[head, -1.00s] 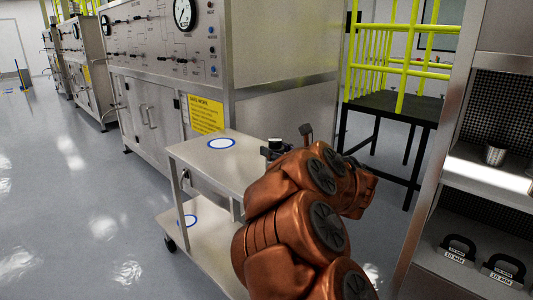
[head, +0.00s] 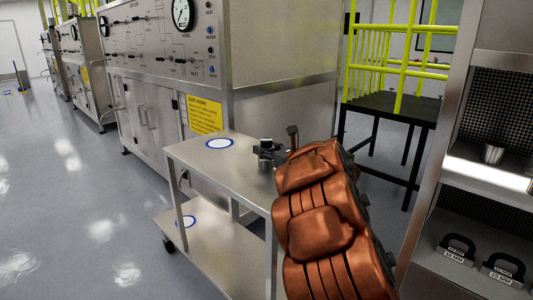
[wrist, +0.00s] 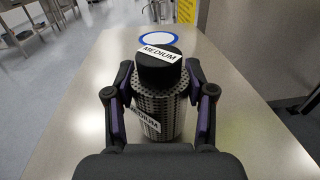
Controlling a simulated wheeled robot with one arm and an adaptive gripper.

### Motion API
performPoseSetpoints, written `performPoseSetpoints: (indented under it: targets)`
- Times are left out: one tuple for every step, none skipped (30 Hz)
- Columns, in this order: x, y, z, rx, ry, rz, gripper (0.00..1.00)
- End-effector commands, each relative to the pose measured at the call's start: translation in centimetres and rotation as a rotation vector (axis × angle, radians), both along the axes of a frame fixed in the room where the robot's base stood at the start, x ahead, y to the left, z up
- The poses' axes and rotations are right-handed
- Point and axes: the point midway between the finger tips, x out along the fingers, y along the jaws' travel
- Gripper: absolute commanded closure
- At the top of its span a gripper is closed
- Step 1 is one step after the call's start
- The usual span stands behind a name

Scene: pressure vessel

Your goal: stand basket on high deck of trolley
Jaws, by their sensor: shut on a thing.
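The basket (wrist: 160,100) is a perforated metal cylinder with a black top and white "MEDIUM" labels. In the wrist view it stands upright between the two fingers of my gripper (wrist: 160,104), which is shut on it. My gripper (head: 268,156) also shows small and dark over the right part of the trolley's high deck (head: 195,157). A white disc with a blue ring (head: 220,142) marks the deck; in the wrist view this ring (wrist: 158,39) lies beyond the basket. I cannot tell whether the basket's bottom touches the deck.
The trolley's low deck (head: 215,245) has another blue-ringed mark (head: 187,221). A steel gauge cabinet (head: 285,125) stands close behind the trolley. A shelf unit (head: 480,190) with a metal cup and black-handled weights is at the right. The floor at the left is clear.

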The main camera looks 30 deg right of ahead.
Motion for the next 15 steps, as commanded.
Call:
performPoseSetpoints:
  targets:
    - [0.01,-0.01,-0.51,0.003,-0.001,0.0,0.86]
    - [0.0,-0.01,-0.66,0.002,-0.001,0.0,0.86]
    - [-0.01,-0.01,-0.79,0.001,-0.001,-0.001,0.86]
    - [-0.01,-0.01,-0.82,0.0,-0.001,0.0,0.86]
    - [-0.02,0.0,-0.83,0.0,-0.001,0.0,0.86]
    - [-0.02,0.0,-0.81,-0.001,-0.001,-0.001,0.86]
    - [-0.03,0.0,-0.79,-0.001,-0.001,-0.001,0.86]
    - [-0.03,0.0,-0.79,-0.001,-0.001,-0.001,0.86]
    - [-0.03,0.0,-0.78,-0.001,-0.001,-0.001,0.86]
    - [-0.03,0.0,-0.78,-0.001,-0.001,-0.001,0.86]
    - [-0.03,0.0,-0.78,-0.001,-0.001,-0.001,0.86]
    - [-0.03,0.0,-0.84,-0.001,-0.001,-0.001,0.86]
    - [-0.04,0.0,-0.9,-0.001,-0.001,-0.001,0.86]
    - [-0.04,-0.01,-0.98,-0.001,-0.001,-0.001,0.86]
    - [-0.04,-0.01,-1.06,-0.001,-0.001,-0.001,0.86]
